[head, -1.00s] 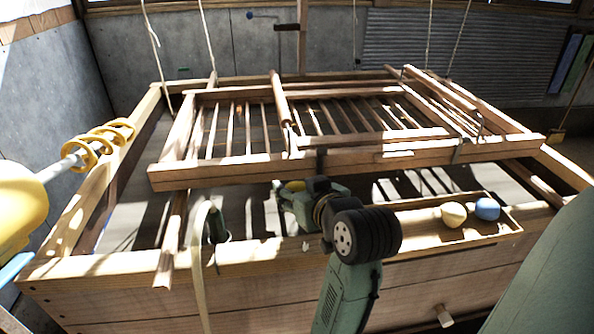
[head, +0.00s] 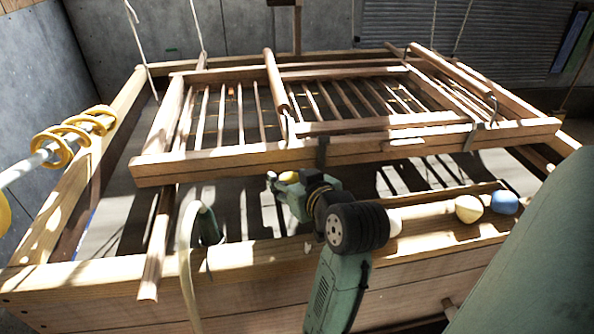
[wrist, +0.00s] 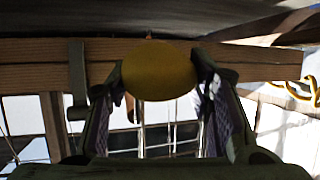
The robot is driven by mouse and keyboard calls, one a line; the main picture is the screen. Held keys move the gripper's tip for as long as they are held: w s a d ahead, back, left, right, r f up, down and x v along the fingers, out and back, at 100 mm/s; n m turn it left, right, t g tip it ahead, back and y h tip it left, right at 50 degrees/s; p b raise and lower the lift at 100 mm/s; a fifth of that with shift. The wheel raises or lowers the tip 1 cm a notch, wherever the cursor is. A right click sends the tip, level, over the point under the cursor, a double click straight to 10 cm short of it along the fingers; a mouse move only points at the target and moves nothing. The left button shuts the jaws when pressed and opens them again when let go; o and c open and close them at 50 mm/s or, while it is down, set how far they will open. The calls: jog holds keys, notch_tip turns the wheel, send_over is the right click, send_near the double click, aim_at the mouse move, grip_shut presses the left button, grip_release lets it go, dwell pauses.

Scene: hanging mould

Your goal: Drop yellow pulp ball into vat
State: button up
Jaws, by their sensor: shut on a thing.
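My gripper (head: 281,180) is shut on the yellow pulp ball (wrist: 158,71). In the wrist view the ball sits between the two fingers, near their tips. In the head view only a small part of the ball (head: 288,176) shows, with my gripper and wrist hiding the rest. My gripper is over the near part of the wooden vat (head: 110,262), just inside its front wall and in front of the hanging wooden mould frame (head: 240,161). The dark inside of the vat shows below and around the gripper.
The slatted mould hangs on ropes over the vat, close beyond my gripper. A cream ball (head: 468,208) and a blue ball (head: 504,202) lie in a wooden tray at the right. A pale curved hose (head: 187,240) crosses the front wall. Yellow rings (head: 62,140) are at the left.

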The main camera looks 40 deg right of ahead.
jog(key=shift+f, duration=0.35)
jog(key=o, duration=1.3)
jog(key=shift+s, duration=0.1)
jog(key=v, duration=0.7)
jog(key=shift+s+r, duration=0.15)
dwell(0.8)
